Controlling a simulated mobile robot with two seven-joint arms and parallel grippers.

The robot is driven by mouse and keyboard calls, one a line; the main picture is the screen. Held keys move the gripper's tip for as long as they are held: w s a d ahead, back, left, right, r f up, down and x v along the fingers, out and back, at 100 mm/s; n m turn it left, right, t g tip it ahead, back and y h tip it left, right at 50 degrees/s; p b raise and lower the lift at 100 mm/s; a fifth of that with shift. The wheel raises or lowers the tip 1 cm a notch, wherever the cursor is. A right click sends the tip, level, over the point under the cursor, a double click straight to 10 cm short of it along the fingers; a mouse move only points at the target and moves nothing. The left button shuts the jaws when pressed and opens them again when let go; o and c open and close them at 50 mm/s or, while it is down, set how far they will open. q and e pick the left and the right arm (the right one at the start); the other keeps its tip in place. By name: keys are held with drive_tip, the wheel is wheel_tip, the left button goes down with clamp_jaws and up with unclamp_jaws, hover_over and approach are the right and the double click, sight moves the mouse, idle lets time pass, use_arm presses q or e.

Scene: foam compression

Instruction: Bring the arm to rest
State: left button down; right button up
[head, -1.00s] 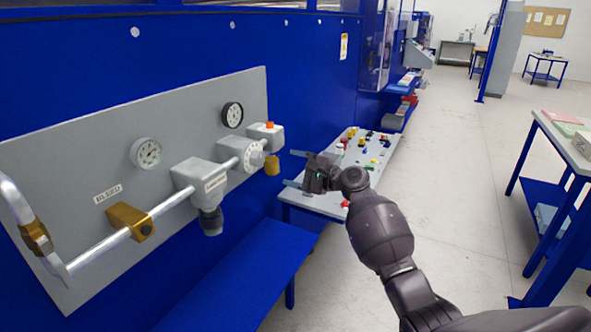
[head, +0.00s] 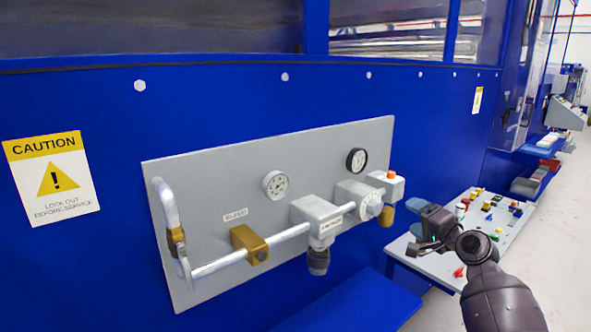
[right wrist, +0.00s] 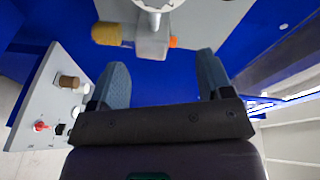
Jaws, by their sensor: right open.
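My right gripper (head: 412,228) is in front of the right end of the grey valve panel (head: 205,180) in the head view. In the right wrist view its two fingers (right wrist: 163,85) stand wide apart with nothing between them. Beyond the fingers, the valve body (right wrist: 152,40) with a brass-coloured part (right wrist: 108,34) and an orange button (right wrist: 173,42) shows at the top. In the head view the orange button (head: 391,175) sits at the panel's right end. My left gripper is not in view.
A grey control desk (head: 500,235) with several coloured buttons stands to the right, close to my right arm. A blue ledge (head: 370,305) runs below the panel. A caution sign (head: 50,205) is on the blue wall at left. Clear floor shows at far right.

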drive_tip(key=s+a+f+n+g+h, duration=0.1)
drive_tip(key=s+f+n+h, duration=0.1)
drive_tip(key=s+f, duration=0.8)
drive_tip(key=s+a+f+n+g+h, duration=0.1)
drive_tip(key=s+f+n, duration=0.4)
drive_tip(key=s+f, duration=0.6)
drive_tip(key=s+a+f+n+g+h, duration=0.1)
drive_tip(key=s+f, duration=0.9)
drive_tip(key=s, duration=1)
drive_tip(key=n+g+h, duration=0.1)
drive_tip(key=n+h, duration=0.1)
drive_tip(key=h, duration=0.1)
drive_tip(key=shift+f+n, duration=0.3)
drive_tip(key=shift+n, duration=0.1)
